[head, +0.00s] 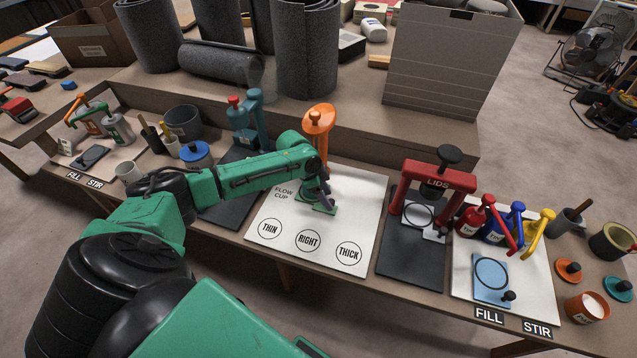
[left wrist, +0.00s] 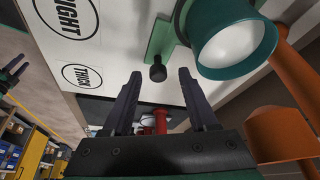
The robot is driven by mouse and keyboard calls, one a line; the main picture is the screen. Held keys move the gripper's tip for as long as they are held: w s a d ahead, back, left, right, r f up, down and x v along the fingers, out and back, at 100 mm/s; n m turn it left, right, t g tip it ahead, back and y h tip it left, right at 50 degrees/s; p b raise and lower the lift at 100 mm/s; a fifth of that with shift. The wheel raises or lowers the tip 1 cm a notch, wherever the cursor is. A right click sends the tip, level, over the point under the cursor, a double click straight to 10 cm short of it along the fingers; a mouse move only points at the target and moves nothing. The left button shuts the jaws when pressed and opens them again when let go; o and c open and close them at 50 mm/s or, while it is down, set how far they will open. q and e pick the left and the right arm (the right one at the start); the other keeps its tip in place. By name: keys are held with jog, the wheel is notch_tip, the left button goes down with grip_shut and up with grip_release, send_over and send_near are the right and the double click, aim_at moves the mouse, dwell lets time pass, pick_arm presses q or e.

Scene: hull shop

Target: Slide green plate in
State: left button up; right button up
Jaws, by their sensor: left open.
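The green plate (head: 318,208) with a black knob (left wrist: 158,73) lies at the foot of the orange flow cup stand (head: 318,122) on the white board. In the left wrist view the plate (left wrist: 163,40) is beside the teal-rimmed cup (left wrist: 236,48), apart from its opening in the picture. My left gripper (head: 324,192) is just above the plate, open and empty. In the left wrist view the knob shows between its fingertips (left wrist: 160,76); I cannot tell whether they touch it. A dark, finger-like shape at that view's left edge may be my right gripper (left wrist: 14,74).
The white board (head: 370,205) carries circles marked THIN, RIGHT and THICK. A red LIDS press (head: 435,178) stands to the right, with coloured pump bottles beyond. A teal press (head: 247,125) stands to the left. Grey rolls (head: 305,50) stand on the raised shelf behind.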

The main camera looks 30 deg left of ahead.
pick_arm(q)
jog(key=v, duration=1.3)
jog(key=shift+r+p, duration=0.2)
jog(key=shift+p, duration=0.15)
jog(key=shift+a, duration=0.1)
